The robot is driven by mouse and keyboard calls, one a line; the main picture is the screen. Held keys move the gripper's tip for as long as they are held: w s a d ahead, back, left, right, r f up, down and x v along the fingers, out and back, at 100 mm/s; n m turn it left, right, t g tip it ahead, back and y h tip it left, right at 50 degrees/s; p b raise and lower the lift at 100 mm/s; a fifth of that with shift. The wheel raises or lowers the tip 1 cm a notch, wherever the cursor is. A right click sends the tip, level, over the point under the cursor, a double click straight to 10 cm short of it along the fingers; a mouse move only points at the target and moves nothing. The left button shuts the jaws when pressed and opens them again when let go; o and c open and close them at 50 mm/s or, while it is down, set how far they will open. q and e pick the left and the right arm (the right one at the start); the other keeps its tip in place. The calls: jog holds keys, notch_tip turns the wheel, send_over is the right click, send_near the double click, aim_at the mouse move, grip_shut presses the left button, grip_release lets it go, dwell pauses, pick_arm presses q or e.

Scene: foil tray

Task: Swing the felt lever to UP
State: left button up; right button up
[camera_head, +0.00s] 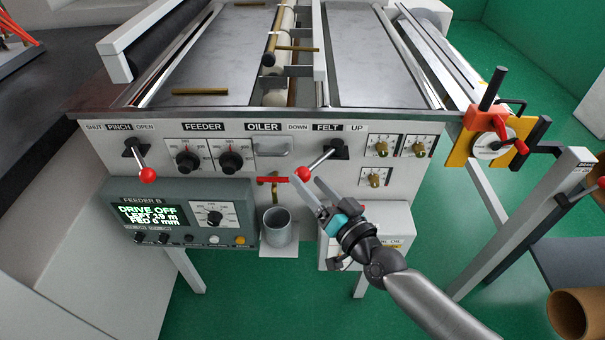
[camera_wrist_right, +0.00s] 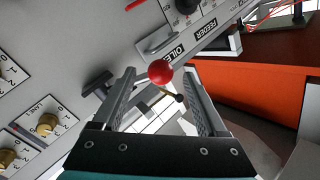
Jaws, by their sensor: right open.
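The felt lever is a metal rod with a red ball knob (camera_head: 303,174), set in a black pivot (camera_head: 338,150) below the FELT label. It slants down and left, toward the DOWN side. My right gripper (camera_head: 306,184) is open at the knob, coming from below and right. In the right wrist view, the red knob (camera_wrist_right: 160,72) appears between the tips of the open fingers (camera_wrist_right: 160,78), with gaps on both sides. Contact cannot be told. My left gripper is not in view.
Left of the knob is an oiler tap with a red handle (camera_head: 272,180), above a grey cup (camera_head: 278,226). The PINCH lever (camera_head: 148,174) also has a red knob. Brass-coloured dials (camera_head: 376,180) sit right of the felt lever. A display box (camera_head: 180,212) stands lower left.

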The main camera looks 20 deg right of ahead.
jog(key=shift+x, duration=1.85)
jog(key=c, duration=1.2)
jog(key=shift+r, duration=0.1)
